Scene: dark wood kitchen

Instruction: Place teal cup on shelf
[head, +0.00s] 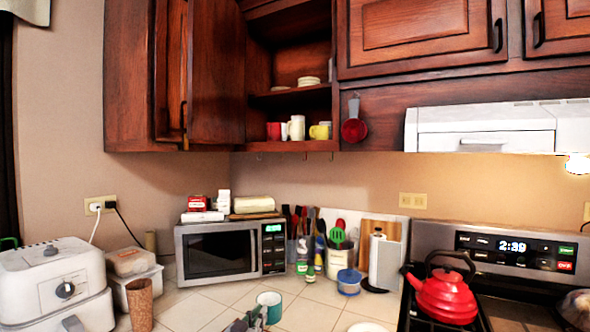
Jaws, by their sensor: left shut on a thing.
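The teal cup (269,301) is at the bottom centre of the head view, above the tiled counter, with its pale inside showing. My left gripper (255,317) is at the cup's lower left side and is shut on it. Its fingers are small and partly cut off by the lower edge, so I cannot tell whether the cup touches the counter. The open corner cabinet has a lower shelf (308,145) with a red cup (274,131), a white mug (296,128) and a yellow mug (319,131). My right gripper is out of view.
An open cabinet door (215,75) stands left of the shelves. Plates (308,81) sit on the upper shelf (290,96). A microwave (218,252), utensils and a blue-lidded container (349,281) line the counter. A red kettle (444,296) is on the stove. A brown tumbler (140,303) stands left.

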